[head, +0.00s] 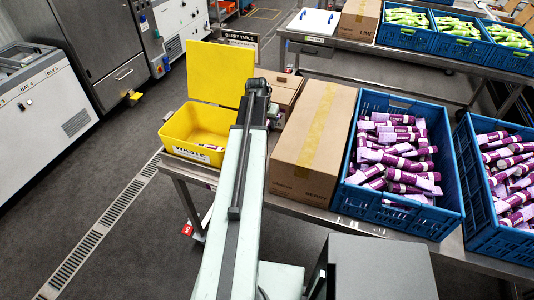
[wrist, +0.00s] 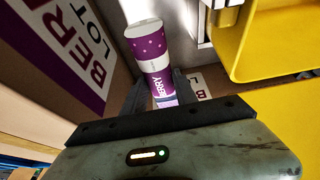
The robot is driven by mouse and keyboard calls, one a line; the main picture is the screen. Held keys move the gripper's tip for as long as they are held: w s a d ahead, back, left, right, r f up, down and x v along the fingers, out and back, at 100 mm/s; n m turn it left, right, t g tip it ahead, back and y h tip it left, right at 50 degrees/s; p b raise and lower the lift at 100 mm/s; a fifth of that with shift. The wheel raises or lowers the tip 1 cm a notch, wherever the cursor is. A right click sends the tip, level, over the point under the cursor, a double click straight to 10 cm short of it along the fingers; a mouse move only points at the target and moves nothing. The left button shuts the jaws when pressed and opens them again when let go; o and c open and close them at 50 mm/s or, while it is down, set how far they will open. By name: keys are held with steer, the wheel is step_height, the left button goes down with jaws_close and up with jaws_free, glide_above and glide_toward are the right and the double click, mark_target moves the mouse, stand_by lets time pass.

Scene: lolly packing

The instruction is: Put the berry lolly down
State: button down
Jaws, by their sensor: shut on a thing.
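A berry lolly (wrist: 150,48), a purple and white tube with "BERRY" lettering, stands out from between the dark fingers of my gripper (wrist: 153,92) in the wrist view. The gripper is shut on its lower part. In the head view my arm reaches over the table's near left part, and the gripper and held lolly are not clearly visible behind it. Blue crates of berry lollies (head: 400,108) and (head: 470,130) stand on the right of the table.
A yellow waste bin (head: 180,148) with its lid up stands left of my arm; its wall also shows in the wrist view (wrist: 285,40). A closed cardboard carton (head: 305,160) stands right of it, with a smaller carton (head: 286,92) behind. A BERRY-labelled carton (wrist: 75,55) fills the wrist view's left.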

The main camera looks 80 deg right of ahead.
step_height(320, 180, down, 12)
steer(key=b, duration=1)
steer(key=c, duration=1)
jaws_free()
steer(key=shift+r, duration=0.15)
steer(key=shift+o, duration=0.2)
steer(key=shift+r, duration=0.1)
steer(key=shift+r+p, duration=0.2)
steer(key=shift+p, duration=0.1)
steer(key=p+v, duration=1.1)
steer(key=v, duration=0.1)
steer(key=shift+a, duration=0.1)
